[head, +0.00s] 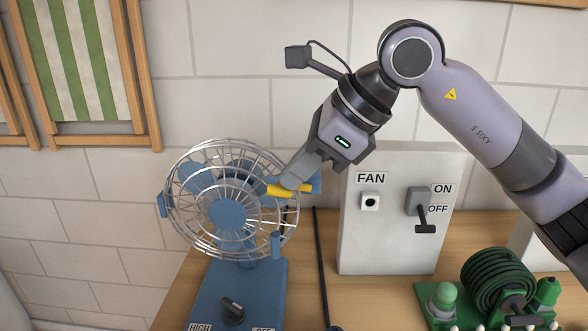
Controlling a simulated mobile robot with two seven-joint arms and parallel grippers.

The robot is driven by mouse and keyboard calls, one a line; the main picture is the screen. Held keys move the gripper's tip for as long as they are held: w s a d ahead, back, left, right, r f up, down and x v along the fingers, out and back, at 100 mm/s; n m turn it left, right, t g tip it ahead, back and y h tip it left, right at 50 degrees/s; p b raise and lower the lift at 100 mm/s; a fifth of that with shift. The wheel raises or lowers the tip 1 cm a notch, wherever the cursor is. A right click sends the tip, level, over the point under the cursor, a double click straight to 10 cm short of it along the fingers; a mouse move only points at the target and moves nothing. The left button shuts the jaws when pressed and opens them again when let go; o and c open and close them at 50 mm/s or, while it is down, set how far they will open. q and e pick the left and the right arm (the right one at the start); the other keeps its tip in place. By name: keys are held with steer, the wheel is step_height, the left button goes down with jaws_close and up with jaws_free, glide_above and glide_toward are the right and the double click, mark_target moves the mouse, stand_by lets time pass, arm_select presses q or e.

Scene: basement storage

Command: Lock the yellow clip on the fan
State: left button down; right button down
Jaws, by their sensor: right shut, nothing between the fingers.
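The blue fan (226,214) with a round wire cage stands on the wooden table, at the left of the head view. Its blue base (265,285) carries a dark knob. The yellow clip (279,190) is at the upper right of the cage, beside a blue piece. My right gripper (290,183) is shut with nothing between its fingers. Its fingertips are at the clip and overlap it in the picture; I cannot tell whether they touch it. The fingers hide part of the clip, so its exact position is unclear. My left gripper is not in view.
A white box labelled FAN (390,255) with a lever switch (424,210), its handle pointing down, stands right of the fan. A green coiled hose (497,282) lies at the lower right. A black cord (321,265) runs between fan and box.

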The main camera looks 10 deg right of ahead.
steer(key=s+d+r+p, duration=0.1)
steer(key=s+r+p, duration=0.1)
steer(key=r, duration=1.1)
steer(key=shift+s+d+r+p, duration=0.2)
steer(key=shift+s+r+p, duration=0.1)
steer(key=shift+s, duration=0.35)
